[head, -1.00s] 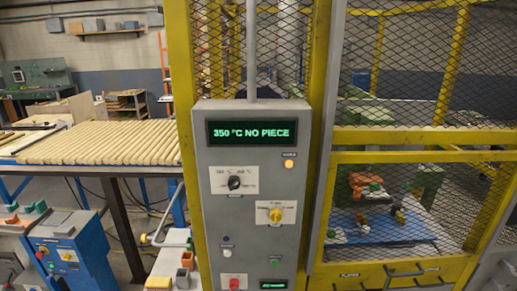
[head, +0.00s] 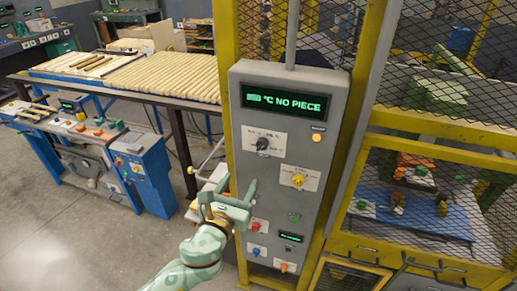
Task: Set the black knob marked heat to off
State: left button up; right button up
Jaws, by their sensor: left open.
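The black knob (head: 262,143) sits on a white label plate on the grey control panel (head: 245,88), below the green-lit display (head: 285,102). The display ends in "°C NO PIECE"; its first figures are blurred. The knob's label is too small to read, and I cannot tell its exact setting. My left gripper (head: 227,190) is pale green, open and empty. In the picture it is below and left of the black knob, over the panel's left edge and apart from the knob. My right gripper is not in view.
A yellow knob (head: 298,180), an orange lamp (head: 317,138), a red button (head: 257,226) and a blue button (head: 256,252) are on the same panel. A yellow mesh cage stands at right. A rack of wooden rods (head: 165,78) stands behind at left.

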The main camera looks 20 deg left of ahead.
pick_arm(q)
send_near(261, 148)
jog(key=w, duration=0.7)
jog(key=shift+w+a+p, duration=0.1)
jog(key=shift+w+p, duration=0.2)
jog(key=shift+w, duration=0.75)
jog(key=shift+s, duration=0.1)
jog(key=c, duration=1)
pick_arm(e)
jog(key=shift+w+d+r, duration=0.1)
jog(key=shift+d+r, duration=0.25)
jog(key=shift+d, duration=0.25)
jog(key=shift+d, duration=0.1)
